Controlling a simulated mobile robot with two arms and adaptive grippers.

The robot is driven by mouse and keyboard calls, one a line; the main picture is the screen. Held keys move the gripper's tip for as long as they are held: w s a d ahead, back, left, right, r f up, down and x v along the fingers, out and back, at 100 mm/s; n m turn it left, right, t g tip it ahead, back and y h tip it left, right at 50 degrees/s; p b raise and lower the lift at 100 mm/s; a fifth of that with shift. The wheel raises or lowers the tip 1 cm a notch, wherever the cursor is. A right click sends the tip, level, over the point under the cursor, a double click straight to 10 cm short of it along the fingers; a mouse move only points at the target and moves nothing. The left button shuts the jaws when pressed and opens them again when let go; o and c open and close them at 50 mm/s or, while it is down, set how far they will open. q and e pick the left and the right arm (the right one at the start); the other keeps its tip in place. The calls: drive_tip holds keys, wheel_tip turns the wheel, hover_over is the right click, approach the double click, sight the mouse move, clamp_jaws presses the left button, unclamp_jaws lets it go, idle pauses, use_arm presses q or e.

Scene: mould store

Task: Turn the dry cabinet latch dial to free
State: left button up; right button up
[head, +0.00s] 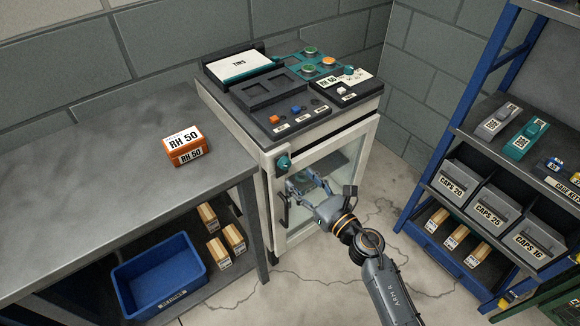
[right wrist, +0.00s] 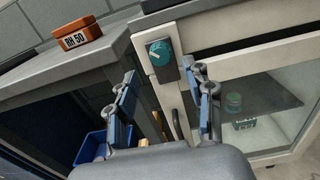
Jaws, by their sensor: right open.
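The dry cabinet (head: 318,178) is a pale cabinet with a glass door, standing right of the workbench. Its latch dial (head: 284,162) is a teal knob at the door's upper left corner. In the right wrist view the dial (right wrist: 160,52) shows on a dark plate, with a pale mark on its face. My right gripper (head: 306,180) is in front of the door, below and right of the dial, apart from it. In the right wrist view its fingers (right wrist: 165,85) are spread with nothing between them. My left gripper is not in view.
A dark door handle (head: 284,210) stands below the dial. An orange RH 50 box (head: 186,146) lies on the workbench (head: 90,190) to the left. A blue bin (head: 160,275) is under the bench. A blue-framed rack (head: 480,70) stands at the right, with cracked floor between.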

sight(287, 166)
drive_tip(key=x, duration=0.5)
drive_tip(key=shift+w+a, duration=0.2)
drive_tip(key=shift+w, duration=0.15)
clamp_jaws()
